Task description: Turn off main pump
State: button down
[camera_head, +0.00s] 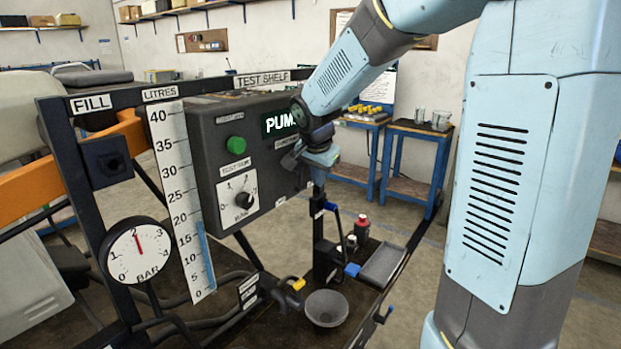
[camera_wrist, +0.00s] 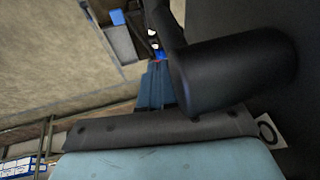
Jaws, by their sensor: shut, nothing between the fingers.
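The grey pump control box (camera_head: 205,160) stands on the test rig in the head view. Its front has a green button (camera_head: 236,145), a black dial knob (camera_head: 244,200) on a white plate, and a lit sign (camera_head: 280,123) whose visible letters read "PUM". My gripper (camera_head: 298,158) is shut and empty, close to the box's right part. My wrist hides the end of the sign and part of the panel there. In the wrist view a large black cylindrical part (camera_wrist: 235,72) stands out from a dark surface, beside a white label marked "O" (camera_wrist: 268,130). Its contact with my gripper is unclear.
A pressure gauge (camera_head: 138,250) reads about 2 bar. A litre scale (camera_head: 180,200) has a blue column to nearly 20. Below the box are a grey bowl (camera_head: 326,308), a black and red bottle (camera_head: 361,229) and a tray (camera_head: 383,265). Blue tables (camera_head: 412,130) stand behind.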

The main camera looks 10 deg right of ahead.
dwell(0.7)
jog(key=shift+r, duration=0.1)
jog(key=v, duration=1.3)
jog(key=shift+r, duration=0.3)
jog(key=shift+a, duration=0.1)
